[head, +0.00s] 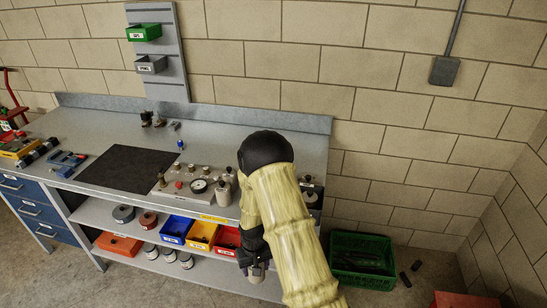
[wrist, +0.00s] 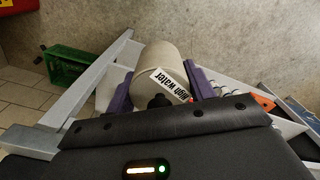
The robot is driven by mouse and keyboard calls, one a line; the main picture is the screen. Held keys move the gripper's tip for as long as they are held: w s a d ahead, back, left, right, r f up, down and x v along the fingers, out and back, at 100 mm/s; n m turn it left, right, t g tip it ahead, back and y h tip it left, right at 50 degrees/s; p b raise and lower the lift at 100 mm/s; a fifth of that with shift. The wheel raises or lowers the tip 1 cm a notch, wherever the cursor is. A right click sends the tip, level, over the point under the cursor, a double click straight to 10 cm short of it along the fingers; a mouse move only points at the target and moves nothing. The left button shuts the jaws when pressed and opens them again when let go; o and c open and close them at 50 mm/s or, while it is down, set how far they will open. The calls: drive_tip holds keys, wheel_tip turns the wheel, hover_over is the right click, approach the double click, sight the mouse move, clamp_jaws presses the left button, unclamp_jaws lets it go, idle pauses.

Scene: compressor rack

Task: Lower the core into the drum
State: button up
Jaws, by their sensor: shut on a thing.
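My gripper (wrist: 158,84) has its purple fingers shut on a pale cream cylinder, which I take to be the core (wrist: 156,60). It has a white label reading "High water" and a dark knob facing the wrist camera. In the head view my gripper (head: 256,268) is low in front of the bench, at the right end of the lower shelf, with a pale part of the core (head: 257,277) showing under it. My arm hides much of this area. I cannot pick out the drum for sure in either view.
A bench (head: 90,123) holds a dark mat (head: 125,168) and a plate with a gauge (head: 199,185) and several cylinders.

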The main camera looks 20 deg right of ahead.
drive_tip(key=s+d+r+n+p, duration=0.1)
drive_tip(key=d+r+n+p, duration=0.1)
drive_tip(key=d+r+p, duration=0.2)
drive_tip(key=d+r+n+p, duration=0.1)
drive_tip(key=d+r+p, duration=0.4)
drive_tip(key=r, duration=1.2)
drive_tip(key=d, duration=0.4)
drive_tip(key=shift+s+d+r+n+p, duration=0.25)
drive_tip(key=shift+s+d+n+p, duration=0.05)
drive_tip(key=shift+s+d+n, duration=0.1)
